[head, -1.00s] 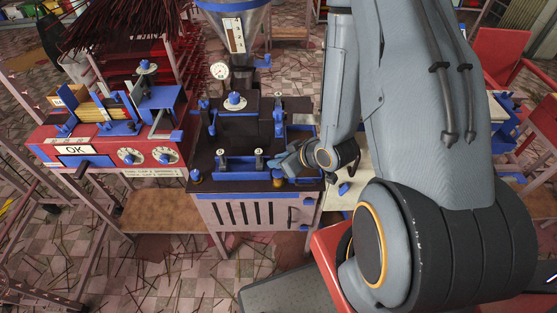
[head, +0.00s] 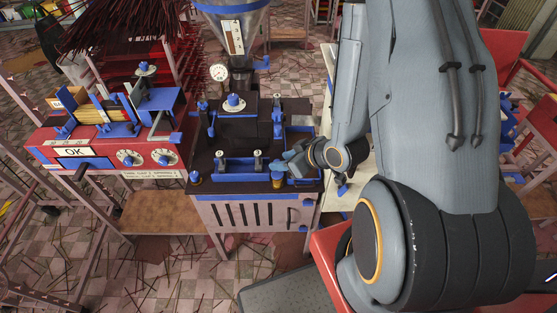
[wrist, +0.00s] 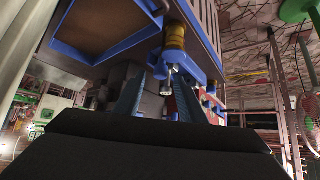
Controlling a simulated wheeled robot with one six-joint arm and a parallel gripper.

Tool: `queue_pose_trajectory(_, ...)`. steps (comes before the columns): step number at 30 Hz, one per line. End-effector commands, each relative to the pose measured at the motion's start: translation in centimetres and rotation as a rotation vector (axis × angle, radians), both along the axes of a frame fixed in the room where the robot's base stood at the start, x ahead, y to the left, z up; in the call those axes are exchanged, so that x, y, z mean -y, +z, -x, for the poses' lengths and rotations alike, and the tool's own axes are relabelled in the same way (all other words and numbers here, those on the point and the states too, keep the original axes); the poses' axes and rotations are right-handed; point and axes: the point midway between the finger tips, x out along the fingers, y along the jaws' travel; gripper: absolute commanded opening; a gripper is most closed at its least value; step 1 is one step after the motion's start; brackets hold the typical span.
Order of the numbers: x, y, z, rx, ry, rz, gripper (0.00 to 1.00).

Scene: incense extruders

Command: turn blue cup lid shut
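A brass cup (head: 278,182) stands at the front right corner of the dark machine top. My gripper (head: 284,166) is just above and beside it, and largely covers the cup's upper part. In the wrist view a brass cylinder (wrist: 175,38) with a small silver end shows ahead of the fingertips, close to a blue part. My gripper (wrist: 160,84) has its two blue-grey fingers apart, with a gap between them. I cannot tell whether either finger touches the cup. A second brass cup with a blue lid (head: 195,177) stands at the front left corner.
A blue tray (head: 240,177) with two upright posts lies left of my gripper. A dark block with a blue knob (head: 235,101) and a pressure gauge (head: 219,72) rise behind. A red cabinet (head: 110,150) with an OK display stands at left.

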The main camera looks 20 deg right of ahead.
Motion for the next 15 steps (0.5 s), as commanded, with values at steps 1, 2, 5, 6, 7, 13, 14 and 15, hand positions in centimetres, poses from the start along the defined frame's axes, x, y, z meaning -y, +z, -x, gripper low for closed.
queue_pose_trajectory(1,0.3,1.0,0.6,-0.001,-0.002,0.000,0.37)
queue_pose_trajectory(2,0.4,1.3,0.8,0.000,-0.003,0.000,0.37)
queue_pose_trajectory(5,0.7,2.0,1.5,0.001,-0.002,-0.001,0.37)
queue_pose_trajectory(6,0.8,2.2,1.6,0.001,-0.001,0.000,0.37)
queue_pose_trajectory(7,0.9,2.4,1.8,0.001,-0.001,0.000,0.37)
queue_pose_trajectory(13,1.2,2.9,2.4,0.001,0.001,0.000,0.37)
queue_pose_trajectory(14,1.2,3.0,2.4,0.001,0.001,0.000,0.37)
queue_pose_trajectory(15,1.2,3.0,2.4,0.001,0.001,0.000,0.37)
